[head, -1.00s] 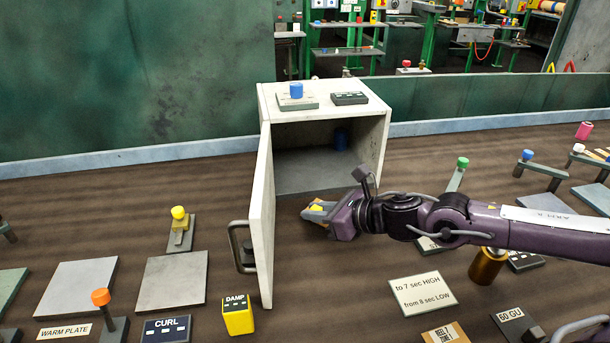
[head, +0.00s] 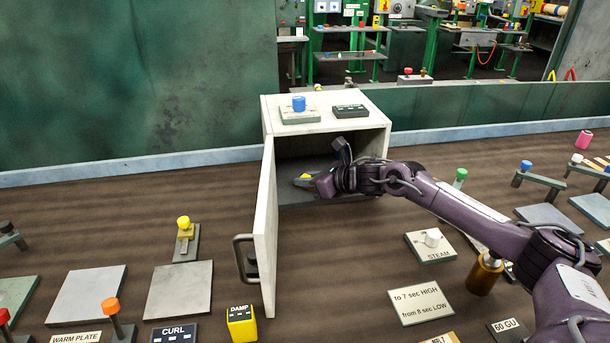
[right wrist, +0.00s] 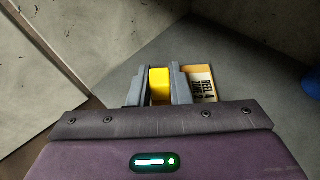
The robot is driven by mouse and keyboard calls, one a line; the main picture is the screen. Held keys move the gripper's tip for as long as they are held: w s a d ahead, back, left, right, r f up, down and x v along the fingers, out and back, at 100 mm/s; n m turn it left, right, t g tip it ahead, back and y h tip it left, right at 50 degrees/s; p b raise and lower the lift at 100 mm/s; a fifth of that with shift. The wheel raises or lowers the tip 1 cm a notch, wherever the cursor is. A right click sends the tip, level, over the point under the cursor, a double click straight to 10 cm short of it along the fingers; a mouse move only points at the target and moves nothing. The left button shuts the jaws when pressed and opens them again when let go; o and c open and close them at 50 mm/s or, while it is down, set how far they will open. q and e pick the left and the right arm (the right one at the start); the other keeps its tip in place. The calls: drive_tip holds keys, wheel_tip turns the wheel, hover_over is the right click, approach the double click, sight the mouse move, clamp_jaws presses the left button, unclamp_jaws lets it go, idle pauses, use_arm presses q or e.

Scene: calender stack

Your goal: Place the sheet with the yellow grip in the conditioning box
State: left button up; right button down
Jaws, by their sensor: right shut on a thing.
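The conditioning box (head: 350,117) is a pale open-fronted box with its door (head: 265,225) swung open toward me. My right gripper (head: 305,181) reaches into its opening, low above the grey floor. It is shut on the yellow grip (head: 304,176), which shows between the fingers in the right wrist view (right wrist: 160,84). The tan sheet (right wrist: 203,83), with printed black lettering, sticks out beside the right finger there. The rest of the sheet is hidden by the gripper. I cannot tell whether it touches the box floor. My left gripper is out of view.
A blue-knobbed block (head: 299,110) and a dark panel (head: 350,111) sit on top of the box. The door's handle (head: 244,259) juts left. A yellow DAMP block (head: 241,323) stands before the door. A STEAM plate (head: 431,246) lies right of the box.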

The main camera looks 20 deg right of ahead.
drive_tip(key=shift+w+d, duration=0.2)
drive_tip(key=shift+w, duration=0.95)
drive_tip(key=shift+f+p, duration=0.25)
drive_tip(key=shift+p, duration=0.2)
drive_tip(key=shift+s, duration=0.15)
drive_tip(key=shift+f, duration=0.2)
drive_tip(key=c, duration=1.8)
unclamp_jaws()
drive_tip(key=shift+f+b, duration=0.1)
drive_tip(key=shift+b, duration=0.2)
drive_tip(key=o, duration=0.5)
drive_tip(key=shift+c, duration=0.2)
